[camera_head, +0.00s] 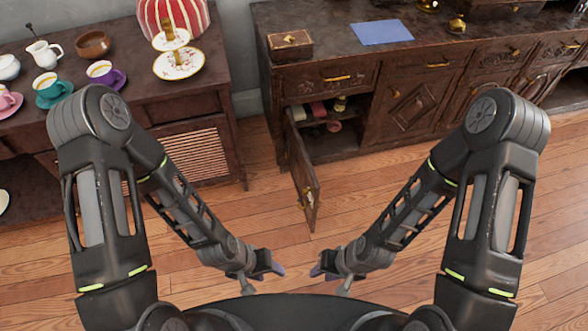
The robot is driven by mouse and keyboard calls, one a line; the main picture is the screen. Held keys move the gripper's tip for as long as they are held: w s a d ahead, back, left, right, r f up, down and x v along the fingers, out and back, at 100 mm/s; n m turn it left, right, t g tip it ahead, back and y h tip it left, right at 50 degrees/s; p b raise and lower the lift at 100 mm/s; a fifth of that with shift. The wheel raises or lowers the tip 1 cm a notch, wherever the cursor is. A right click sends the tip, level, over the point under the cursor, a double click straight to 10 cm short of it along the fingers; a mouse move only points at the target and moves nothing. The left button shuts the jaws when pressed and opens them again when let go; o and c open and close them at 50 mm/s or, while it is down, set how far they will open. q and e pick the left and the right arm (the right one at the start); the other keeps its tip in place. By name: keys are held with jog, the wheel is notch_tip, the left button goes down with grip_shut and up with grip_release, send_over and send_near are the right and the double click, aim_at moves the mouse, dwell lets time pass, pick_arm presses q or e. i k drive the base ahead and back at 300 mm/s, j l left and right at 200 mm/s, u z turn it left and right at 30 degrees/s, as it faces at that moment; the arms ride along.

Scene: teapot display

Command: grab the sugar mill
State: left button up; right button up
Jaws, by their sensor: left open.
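I cannot tell for sure which thing is the sugar mill. A small brass item (457,24) stands on the right sideboard's top, and several small items sit inside its open cupboard, among them a yellowish one (340,103) and a red one (318,109). My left gripper (265,273) is open and empty, low in front of me over the floor. My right gripper (327,274) is beside it to the right, also with nothing seen in it; its jaw gap is not clear. Both are well apart from the furniture.
The cupboard door (303,184) stands open towards me. A wooden box (289,46) and a blue sheet (382,32) lie on the sideboard (270,17). The left table (138,103) holds cups, a white jug (43,54) and a tiered stand (178,65). The wooden floor between is clear.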

aim_at(340, 102)
jog(key=i+l, duration=0.15)
jog(key=l, duration=0.3)
jog(key=i+l, duration=0.15)
jog(key=l, duration=0.3)
jog(key=i+l, duration=0.15)
jog(key=l, duration=0.3)
jog(key=i+l, duration=0.15)
jog(key=l, duration=0.3)
jog(key=i+l+z, duration=0.1)
jog(key=l, duration=0.35)
jog(key=i+l, duration=0.25)
jog(key=l, duration=0.15)
jog(key=i+l, duration=0.15)
jog(key=l, duration=0.3)
jog(key=i+l, duration=0.15)
jog(key=l, duration=0.3)
